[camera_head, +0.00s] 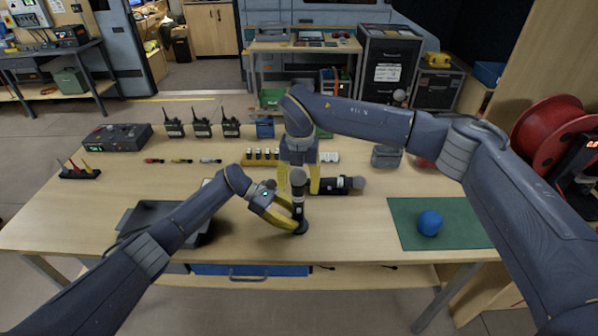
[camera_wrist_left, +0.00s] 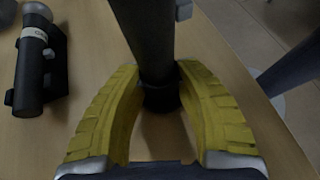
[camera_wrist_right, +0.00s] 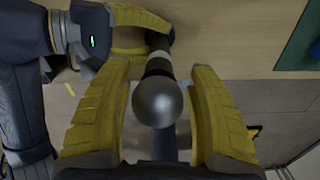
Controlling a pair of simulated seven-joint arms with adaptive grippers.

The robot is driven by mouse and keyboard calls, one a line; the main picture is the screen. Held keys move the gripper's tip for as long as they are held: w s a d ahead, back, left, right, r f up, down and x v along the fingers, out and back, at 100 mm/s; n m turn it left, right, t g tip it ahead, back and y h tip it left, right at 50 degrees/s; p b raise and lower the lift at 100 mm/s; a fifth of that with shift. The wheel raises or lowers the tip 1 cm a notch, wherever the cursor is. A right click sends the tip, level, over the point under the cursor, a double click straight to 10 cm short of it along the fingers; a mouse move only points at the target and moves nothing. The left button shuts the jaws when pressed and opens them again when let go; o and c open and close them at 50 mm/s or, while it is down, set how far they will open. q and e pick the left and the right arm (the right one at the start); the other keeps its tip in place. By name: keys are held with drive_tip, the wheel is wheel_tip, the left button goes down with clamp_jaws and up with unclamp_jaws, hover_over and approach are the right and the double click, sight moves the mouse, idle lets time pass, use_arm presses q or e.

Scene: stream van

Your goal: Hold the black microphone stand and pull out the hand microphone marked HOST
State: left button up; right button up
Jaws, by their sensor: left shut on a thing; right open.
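The black microphone stand (camera_head: 299,218) stands upright near the front middle of the table. My left gripper (camera_head: 285,209) is shut around it from the left; in the left wrist view the stand (camera_wrist_left: 152,40) is between the yellow fingers (camera_wrist_left: 160,88). A hand microphone with a grey ball head (camera_head: 298,177) and a pale band sits upright in the stand. My right gripper (camera_head: 300,183) is above, open, with its fingers on either side of the head; the right wrist view shows the head (camera_wrist_right: 158,102) between them.
Another dark microphone (camera_head: 340,186) lies just right of the stand. Radios (camera_head: 202,127) and small batteries stand farther back. The front edge is close.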

sight(298, 200)
drive_tip(key=shift+f, duration=1.7)
clamp_jaws()
